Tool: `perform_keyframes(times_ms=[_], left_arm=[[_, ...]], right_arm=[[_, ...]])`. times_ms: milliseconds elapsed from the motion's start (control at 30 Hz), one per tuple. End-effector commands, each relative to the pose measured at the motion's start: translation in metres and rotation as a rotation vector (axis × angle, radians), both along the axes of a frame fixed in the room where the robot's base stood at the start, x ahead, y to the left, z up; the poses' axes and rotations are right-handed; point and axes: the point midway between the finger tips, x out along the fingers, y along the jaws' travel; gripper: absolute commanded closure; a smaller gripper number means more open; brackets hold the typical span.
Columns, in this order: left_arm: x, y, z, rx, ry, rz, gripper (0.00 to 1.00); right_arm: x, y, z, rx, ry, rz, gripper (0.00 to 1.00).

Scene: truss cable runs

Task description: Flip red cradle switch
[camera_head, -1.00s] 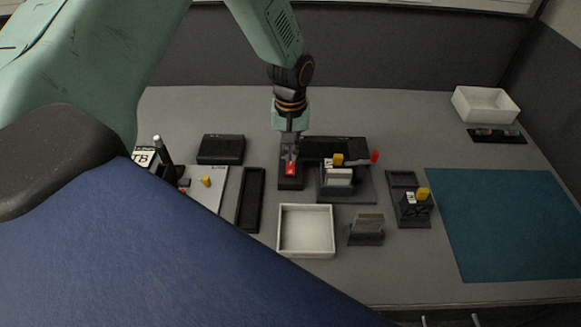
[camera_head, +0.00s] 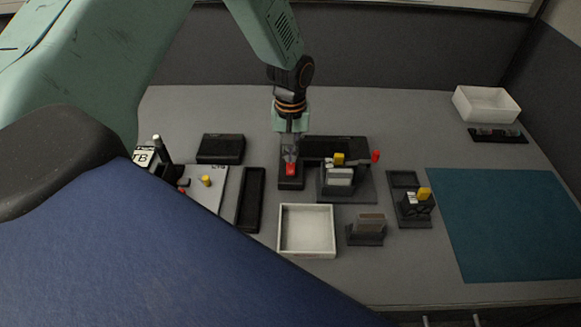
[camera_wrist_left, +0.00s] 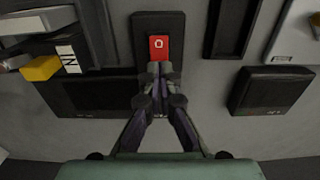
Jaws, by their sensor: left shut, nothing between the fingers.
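The red rocker switch (camera_head: 291,169) sits on a small black base (camera_head: 290,183) in the middle of the bench. In the left wrist view the red switch (camera_wrist_left: 159,47) shows a white "O" mark on its far part. My left gripper (camera_head: 290,158) points down over the switch, shut and empty. In the left wrist view its fingertips (camera_wrist_left: 160,68) are together at the near end of the red switch. I cannot tell whether they touch it. My right gripper is not in view.
A dark fixture (camera_head: 346,190) with yellow and red parts stands close right of the switch. A white open tray (camera_head: 307,254) is in front. A black slotted block (camera_head: 251,200) lies to the left. A teal mat (camera_head: 510,225) covers the right side.

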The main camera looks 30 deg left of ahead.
Motion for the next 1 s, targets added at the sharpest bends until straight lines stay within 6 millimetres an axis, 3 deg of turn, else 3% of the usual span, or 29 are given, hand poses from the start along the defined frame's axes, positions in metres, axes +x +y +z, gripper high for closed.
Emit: perform_keyframes(times_ms=[1000], left_arm=[[0.0, 0.0, -0.014, 0.0, 0.0, -0.001, 1.0]], right_arm=[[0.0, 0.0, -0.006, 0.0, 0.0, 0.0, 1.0]])
